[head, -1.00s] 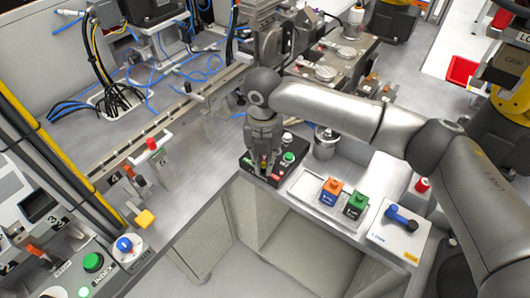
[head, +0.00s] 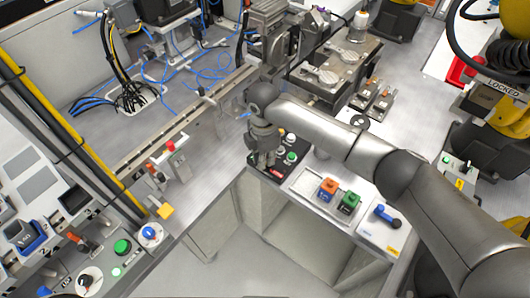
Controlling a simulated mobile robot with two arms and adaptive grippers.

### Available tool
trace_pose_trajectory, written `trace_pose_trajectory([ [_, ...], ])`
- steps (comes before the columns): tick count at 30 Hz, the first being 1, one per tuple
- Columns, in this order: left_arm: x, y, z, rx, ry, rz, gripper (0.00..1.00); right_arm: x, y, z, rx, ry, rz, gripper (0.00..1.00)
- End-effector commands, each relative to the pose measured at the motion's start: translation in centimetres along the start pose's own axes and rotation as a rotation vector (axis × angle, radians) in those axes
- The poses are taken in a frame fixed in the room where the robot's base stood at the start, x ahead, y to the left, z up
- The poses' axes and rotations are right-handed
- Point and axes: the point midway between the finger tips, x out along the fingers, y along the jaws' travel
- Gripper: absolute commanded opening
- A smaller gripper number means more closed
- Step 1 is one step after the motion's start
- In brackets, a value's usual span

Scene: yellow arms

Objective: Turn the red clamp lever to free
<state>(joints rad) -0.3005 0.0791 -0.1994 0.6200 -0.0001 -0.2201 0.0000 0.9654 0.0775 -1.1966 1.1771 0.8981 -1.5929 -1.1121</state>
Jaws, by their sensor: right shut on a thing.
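My right gripper (head: 265,156), on the grey arm from the right, points down over the left part of a black control box (head: 285,170). Its fingers are shut on a small part there, which they hide. I cannot see a red lever between them or read its position. A red-topped lever (head: 171,147) stands apart on the ledge to the left. White and green buttons show on the box, right of the gripper. My left gripper is not in view.
A yellow tube (head: 70,125) and a panel with a green button (head: 122,247) lie left.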

Motion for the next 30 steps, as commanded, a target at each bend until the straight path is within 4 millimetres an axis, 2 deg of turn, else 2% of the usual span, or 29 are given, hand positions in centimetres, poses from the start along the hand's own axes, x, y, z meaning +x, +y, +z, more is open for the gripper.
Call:
trace_pose_trajectory([
  [3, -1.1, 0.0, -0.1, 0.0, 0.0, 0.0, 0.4, -0.3, 0.2, 0.0, 0.097, 0.0, -0.001, 0.0],
  [15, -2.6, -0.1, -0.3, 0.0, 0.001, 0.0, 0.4, -0.1, 0.6, 0.1, 0.323, -0.002, 0.0, 0.0],
  [30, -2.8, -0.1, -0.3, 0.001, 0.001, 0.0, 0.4, -0.1, 0.7, 0.2, 0.377, -0.003, 0.002, 0.0],
])
